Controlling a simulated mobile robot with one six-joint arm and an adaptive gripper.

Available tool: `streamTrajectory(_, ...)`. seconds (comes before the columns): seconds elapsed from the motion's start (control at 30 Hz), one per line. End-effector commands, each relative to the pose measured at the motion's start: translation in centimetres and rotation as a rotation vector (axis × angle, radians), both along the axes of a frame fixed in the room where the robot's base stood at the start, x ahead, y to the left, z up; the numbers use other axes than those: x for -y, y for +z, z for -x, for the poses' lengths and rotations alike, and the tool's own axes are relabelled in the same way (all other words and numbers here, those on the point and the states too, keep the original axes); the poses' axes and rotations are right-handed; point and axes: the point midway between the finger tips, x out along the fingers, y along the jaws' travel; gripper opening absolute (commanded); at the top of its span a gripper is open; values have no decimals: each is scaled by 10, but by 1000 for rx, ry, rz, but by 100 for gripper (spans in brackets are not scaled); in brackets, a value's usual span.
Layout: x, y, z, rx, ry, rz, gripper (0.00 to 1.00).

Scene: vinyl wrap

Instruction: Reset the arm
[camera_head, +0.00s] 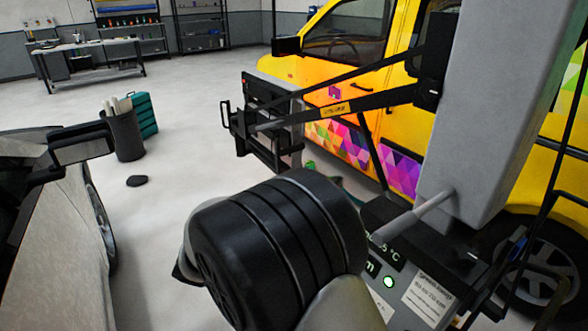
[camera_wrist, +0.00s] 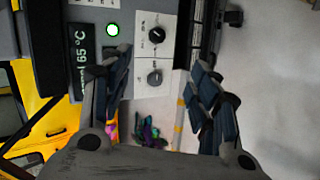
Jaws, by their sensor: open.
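My gripper (camera_wrist: 158,88) shows in the wrist view with its two dark fingers spread apart. No object is held between them. In the head view, my arm's black joint and grey links fill the lower middle, and my gripper is not visible there. The same panel (camera_head: 388,262) shows partly to the right of my arm, with its green light on.
A yellow van (camera_head: 350,75) with a colourful wrap stands behind the panel's grey column (camera_head: 490,110) and black struts. A dark-framed lamp unit (camera_head: 270,115) hangs at centre. A car (camera_head: 40,230) stands at left, near a black bin (camera_head: 125,135). Floor between them is mostly clear.

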Motion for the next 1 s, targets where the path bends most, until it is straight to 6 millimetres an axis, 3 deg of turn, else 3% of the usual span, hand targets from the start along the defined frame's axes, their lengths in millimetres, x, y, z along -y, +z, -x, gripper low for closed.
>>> streamTrajectory(0.03,17,20,6,-9,-40,-54,56)
streamTrajectory(0.2,62,66,37,-42,-125,-239,56)
streamTrajectory(0.5,113,122,109,23,-193,-567,56)
streamTrajectory(0.8,129,146,170,213,-168,-811,56)
streamTrajectory(1.0,128,149,186,299,-140,-870,56)
